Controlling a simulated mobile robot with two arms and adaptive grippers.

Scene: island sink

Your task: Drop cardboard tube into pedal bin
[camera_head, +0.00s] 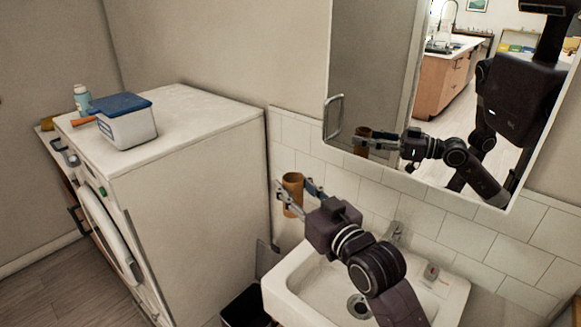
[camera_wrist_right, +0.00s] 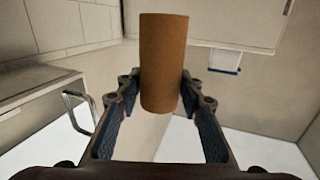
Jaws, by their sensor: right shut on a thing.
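The brown cardboard tube (camera_head: 292,190) is upright between the fingers of my right gripper (camera_head: 294,192), above the gap between washing machine and sink. In the right wrist view the tube (camera_wrist_right: 163,60) stands between both fingers of the right gripper (camera_wrist_right: 160,100), which is shut on it. The pedal bin (camera_head: 243,308) is low at the bottom edge of the head view, left of the sink. Its dark inside shows, and a grey panel that looks like its raised lid (camera_head: 267,258) stands behind it. The tube is well above the bin. My left gripper is not in view.
The white washing machine (camera_head: 190,150) stands left of the bin, with a blue-lidded box (camera_head: 128,125) and a bottle (camera_head: 82,98) on top. The white sink (camera_head: 310,290) is at the right. A mirrored cabinet door (camera_head: 400,90) with a handle reflects my arm and the tube.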

